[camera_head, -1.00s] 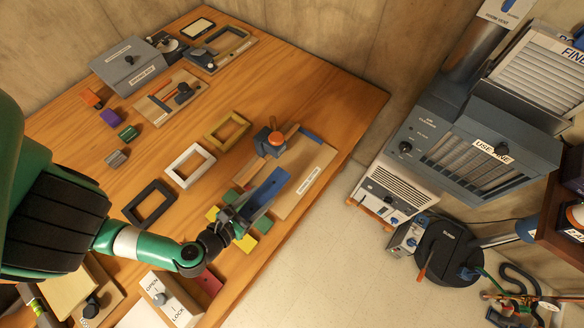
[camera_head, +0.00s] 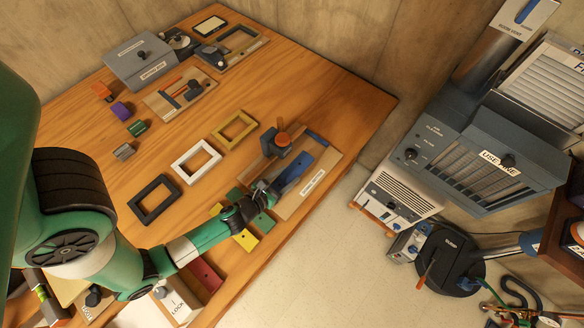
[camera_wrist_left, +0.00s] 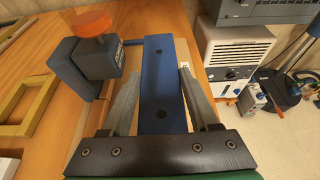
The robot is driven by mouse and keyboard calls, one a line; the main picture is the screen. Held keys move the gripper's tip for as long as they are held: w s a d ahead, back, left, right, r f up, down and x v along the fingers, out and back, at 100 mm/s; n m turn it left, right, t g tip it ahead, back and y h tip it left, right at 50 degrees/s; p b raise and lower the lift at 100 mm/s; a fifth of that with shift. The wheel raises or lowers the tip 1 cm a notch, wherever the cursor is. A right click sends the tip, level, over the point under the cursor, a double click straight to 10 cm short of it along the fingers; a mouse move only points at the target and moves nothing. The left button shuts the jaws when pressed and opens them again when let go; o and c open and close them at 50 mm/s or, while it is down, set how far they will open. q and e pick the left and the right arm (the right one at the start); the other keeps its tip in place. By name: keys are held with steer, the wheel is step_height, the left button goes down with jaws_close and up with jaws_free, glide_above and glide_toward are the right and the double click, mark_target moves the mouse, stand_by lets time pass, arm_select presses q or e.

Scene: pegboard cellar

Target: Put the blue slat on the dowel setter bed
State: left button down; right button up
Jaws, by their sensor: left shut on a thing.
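The blue slat (camera_head: 293,172) is held in my left gripper (camera_head: 270,190), which is shut on its near end. The dowel setter bed (camera_head: 318,178) is a light wooden board with a label near the table's right edge. The slat lies over the bed, next to the block with the orange knob (camera_head: 282,139). I cannot tell whether it touches the bed. My right gripper is not in view.
Yellow and green pieces (camera_head: 246,240) lie under and beside my left wrist. Black (camera_head: 154,198), white (camera_head: 196,162) and yellow (camera_head: 234,130) frames lie left of the bed. A grey lidded box (camera_head: 143,63) stands at the back. Floor lies beyond the table's right edge.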

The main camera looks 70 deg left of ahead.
mark_target(291, 176)
arm_select(q)
steer(key=f, duration=0.1)
steer(key=w+a+f+b, duration=0.1)
steer(key=w+f, duration=0.1)
steer(key=f, duration=0.1)
steer(key=shift+w+a+f, duration=0.1)
steer(key=shift+a, duration=0.3)
steer(key=f+b, duration=0.3)
steer(key=shift+w+a+f, duration=0.1)
steer(key=shift+w+a, duration=0.05)
steer(key=shift+w, duration=0.1)
steer(key=shift+f+b, duration=0.3)
steer(key=shift+b, duration=0.25)
steer(key=shift+s+r, duration=0.1)
steer(key=shift+r, duration=0.1)
steer(key=c, duration=0.6)
jaws_free()
steer(key=shift+f, duration=0.15)
steer(key=o, duration=0.5)
steer(key=shift+c, duration=0.2)
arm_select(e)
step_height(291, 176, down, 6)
